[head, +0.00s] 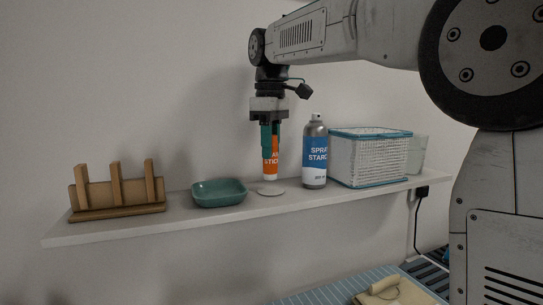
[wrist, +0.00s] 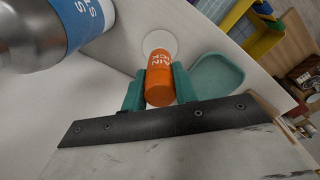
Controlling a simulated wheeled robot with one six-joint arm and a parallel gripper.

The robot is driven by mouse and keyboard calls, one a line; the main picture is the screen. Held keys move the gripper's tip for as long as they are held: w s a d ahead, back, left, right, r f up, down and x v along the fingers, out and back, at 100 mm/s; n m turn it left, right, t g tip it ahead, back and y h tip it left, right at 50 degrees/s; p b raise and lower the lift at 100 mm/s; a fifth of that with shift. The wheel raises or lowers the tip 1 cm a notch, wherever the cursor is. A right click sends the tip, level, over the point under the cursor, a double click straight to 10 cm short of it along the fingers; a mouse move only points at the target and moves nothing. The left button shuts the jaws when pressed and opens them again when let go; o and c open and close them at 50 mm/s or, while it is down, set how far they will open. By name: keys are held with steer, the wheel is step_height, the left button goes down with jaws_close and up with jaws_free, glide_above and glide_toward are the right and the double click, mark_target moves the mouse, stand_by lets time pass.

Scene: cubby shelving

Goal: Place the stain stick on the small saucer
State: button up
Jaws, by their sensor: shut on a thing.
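The stain stick (head: 271,160) is an orange tube with a white lower end. My gripper (head: 270,146) is shut on it and holds it upright over the small saucer (head: 271,191), a flat white disc on the shelf. In the wrist view the stain stick (wrist: 159,80) sits between the two green fingers of my gripper (wrist: 158,88), with the pale saucer (wrist: 160,40) partly hidden behind its far end.
A teal dish (head: 219,192) stands just left of the saucer, and a spray starch can (head: 314,153) close on its right. A white basket (head: 368,158) is further right. A wooden rack (head: 116,190) is at the shelf's left. The wall is close behind.

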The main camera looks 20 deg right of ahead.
steer(key=shift+f, duration=1.25)
steer(key=shift+f, duration=0.1)
steer(key=o, duration=1)
steer(key=shift+c, duration=0.2)
step_height(320, 180, up, 12)
steer(key=shift+r, duration=0.1)
steer(key=s+d+f+m+t, duration=0.1)
steer(key=s+f+m, duration=0.8)
steer(key=s+f, duration=2.2)
steer(key=shift+d, duration=1.15)
